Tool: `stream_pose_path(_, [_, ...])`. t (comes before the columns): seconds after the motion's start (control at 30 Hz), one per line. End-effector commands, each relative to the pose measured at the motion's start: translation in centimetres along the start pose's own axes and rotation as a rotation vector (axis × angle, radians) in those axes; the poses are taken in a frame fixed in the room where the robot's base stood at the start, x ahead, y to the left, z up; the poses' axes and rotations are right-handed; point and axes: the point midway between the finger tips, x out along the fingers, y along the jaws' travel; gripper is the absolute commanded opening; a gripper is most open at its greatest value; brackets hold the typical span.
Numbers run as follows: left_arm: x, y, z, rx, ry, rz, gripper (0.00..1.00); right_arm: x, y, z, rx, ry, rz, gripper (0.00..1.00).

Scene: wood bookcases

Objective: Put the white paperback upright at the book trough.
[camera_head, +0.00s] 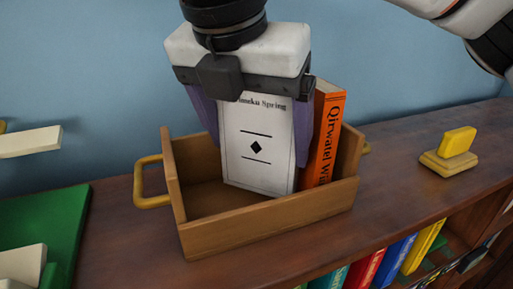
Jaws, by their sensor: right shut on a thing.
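The white paperback (257,150) has a black diamond and title text on its front. It stands upright, slightly tilted, inside the book trough. My right gripper (254,140) points down from above and is shut on it, with purple fingers at its left and right edges. The wooden book trough (268,222) sits on the bookcase top, with a yellow handle at its left end. The paperback's lower part is within the trough; whether it touches the floor is unclear. My left gripper is not in view.
An orange book (325,135) stands in the trough just right of the paperback. The trough's left part is empty. A yellow block piece (450,155) sits on the right. A green panel (50,225) and cream pieces are at left. Several books (366,268) fill the shelf below.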

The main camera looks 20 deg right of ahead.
Motion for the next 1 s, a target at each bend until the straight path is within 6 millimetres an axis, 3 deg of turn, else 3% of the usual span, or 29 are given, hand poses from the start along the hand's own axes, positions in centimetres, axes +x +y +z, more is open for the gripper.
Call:
stream_pose_path(0.1, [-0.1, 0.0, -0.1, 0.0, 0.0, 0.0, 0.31, 1.5, -0.1, -0.6, -0.001, -0.001, -0.001, 0.53])
stream_pose_path(0.3, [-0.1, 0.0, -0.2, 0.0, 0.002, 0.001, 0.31, 1.7, 0.0, -0.7, 0.001, 0.0, 0.001, 0.53])
stream_pose_path(0.33, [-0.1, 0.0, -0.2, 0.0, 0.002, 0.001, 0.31, 1.8, 0.0, -0.7, 0.001, 0.001, 0.0, 0.88])
stream_pose_path(0.37, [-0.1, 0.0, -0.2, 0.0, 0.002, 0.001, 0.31, 1.8, 0.0, -0.7, 0.001, 0.001, 0.0, 0.92])
stream_pose_path(0.73, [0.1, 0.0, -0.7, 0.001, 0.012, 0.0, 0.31, 1.1, 0.0, -0.7, 0.0, -0.001, 0.0, 0.92])
stream_pose_path(0.87, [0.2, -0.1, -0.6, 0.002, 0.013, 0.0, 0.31, -0.7, 0.1, -0.7, 0.0, -0.001, 0.003, 0.92])
stream_pose_path(1.0, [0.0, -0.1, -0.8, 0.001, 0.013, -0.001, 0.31, -4.0, 0.0, -0.6, 0.001, -0.006, 0.003, 0.92])
